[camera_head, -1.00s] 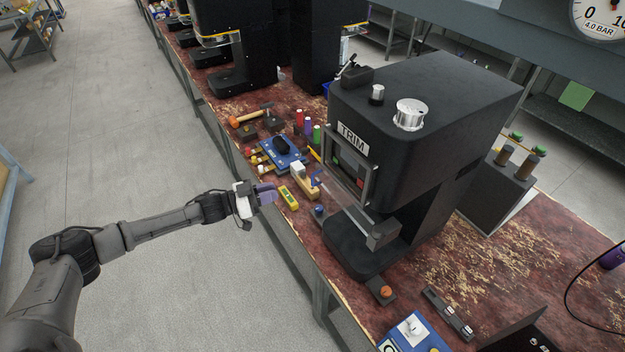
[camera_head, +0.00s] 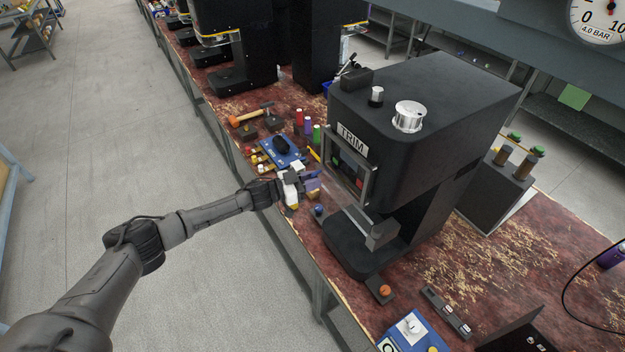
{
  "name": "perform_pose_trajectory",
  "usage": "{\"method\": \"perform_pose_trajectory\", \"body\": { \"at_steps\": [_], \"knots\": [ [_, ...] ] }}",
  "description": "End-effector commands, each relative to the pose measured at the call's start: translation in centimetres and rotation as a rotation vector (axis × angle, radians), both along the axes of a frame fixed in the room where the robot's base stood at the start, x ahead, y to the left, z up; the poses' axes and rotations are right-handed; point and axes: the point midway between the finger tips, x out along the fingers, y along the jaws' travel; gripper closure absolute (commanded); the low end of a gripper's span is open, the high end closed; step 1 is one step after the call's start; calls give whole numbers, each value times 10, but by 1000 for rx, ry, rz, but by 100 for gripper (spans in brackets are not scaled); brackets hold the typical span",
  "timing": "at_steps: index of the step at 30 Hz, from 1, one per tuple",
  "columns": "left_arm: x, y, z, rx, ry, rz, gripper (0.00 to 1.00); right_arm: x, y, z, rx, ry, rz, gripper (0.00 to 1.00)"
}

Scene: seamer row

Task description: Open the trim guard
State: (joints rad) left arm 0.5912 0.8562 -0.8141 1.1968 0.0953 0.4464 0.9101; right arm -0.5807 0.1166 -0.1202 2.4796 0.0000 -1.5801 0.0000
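The black TRIM machine (camera_head: 425,105) stands on the worn red bench. Its trim guard (camera_head: 345,202) appears as a clear panel below the TRIM label, running down to a dark block (camera_head: 378,234) at the lower right. My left gripper (camera_head: 314,184) is at the guard's left end, with its purple-tipped fingers beside or over where the blue handle was visible earlier. The handle is now hidden behind the gripper, and contact cannot be made out. Whether the fingers are open or shut is too small to tell. My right gripper is out of view.
A blue tray (camera_head: 268,158) with a dark item lies left of the machine, near red, purple and green spools (camera_head: 307,122). An orange-headed hammer (camera_head: 243,116) lies further back. An orange button (camera_head: 384,290) sits in front of the machine. The aisle floor (camera_head: 120,150) is clear.

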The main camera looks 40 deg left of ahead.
Motion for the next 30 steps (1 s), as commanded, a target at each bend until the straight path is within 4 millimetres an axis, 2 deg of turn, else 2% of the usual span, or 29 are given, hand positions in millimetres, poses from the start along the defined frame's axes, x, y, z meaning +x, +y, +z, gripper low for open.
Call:
{"method": "perform_pose_trajectory", "body": {
  "at_steps": [10,17,30],
  "knots": [
    [2,-1,0,0,0,0,80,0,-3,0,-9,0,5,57],
    [2,-1,0,0,0,0,100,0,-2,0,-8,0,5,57],
    [2,-3,1,-1,1,1,100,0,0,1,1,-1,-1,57]
  ]
}}
